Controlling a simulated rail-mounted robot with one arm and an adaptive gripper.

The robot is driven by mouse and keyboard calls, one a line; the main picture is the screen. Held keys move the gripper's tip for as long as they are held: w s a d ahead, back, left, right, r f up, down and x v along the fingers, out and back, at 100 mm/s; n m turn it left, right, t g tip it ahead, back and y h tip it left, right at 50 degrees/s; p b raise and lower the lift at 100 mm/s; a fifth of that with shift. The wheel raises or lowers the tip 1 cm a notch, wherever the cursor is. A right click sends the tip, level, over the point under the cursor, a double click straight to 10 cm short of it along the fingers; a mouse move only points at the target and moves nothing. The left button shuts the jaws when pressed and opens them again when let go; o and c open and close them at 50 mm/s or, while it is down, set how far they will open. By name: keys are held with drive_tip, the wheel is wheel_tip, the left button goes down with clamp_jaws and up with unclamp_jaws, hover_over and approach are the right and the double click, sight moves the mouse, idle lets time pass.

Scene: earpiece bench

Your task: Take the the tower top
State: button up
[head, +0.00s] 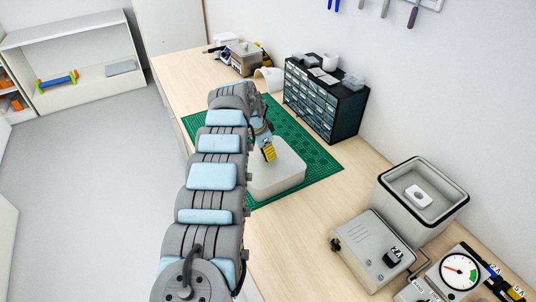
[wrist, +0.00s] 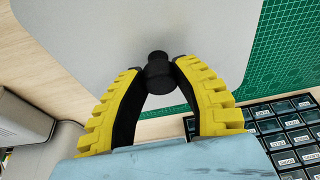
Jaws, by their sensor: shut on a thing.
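A small dark piece (wrist: 160,74) with a narrow knob and a wider round body, which I take to be the tower top, sits between the fingertips of my gripper (wrist: 158,69) in the wrist view. The yellow, ribbed fingers with black inner pads are closed on it from both sides. In the head view my gripper (head: 268,152) points down over the pale grey block (head: 279,176). The dark piece is hidden or too small to make out there. I cannot tell whether it touches the block.
The block stands on a green cutting mat (head: 314,155). A dark drawer cabinet (head: 322,100) stands behind it against the wall. A grey bin (head: 432,190), a grey device (head: 372,250) and a dial gauge (head: 459,272) are at the right front. Bare bench lies between the mat and device.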

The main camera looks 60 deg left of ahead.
clamp_jaws()
wheel_tip(320, 180, up, 10)
drive_tip(key=p, duration=0.2)
drive_tip(key=shift+p, duration=0.4)
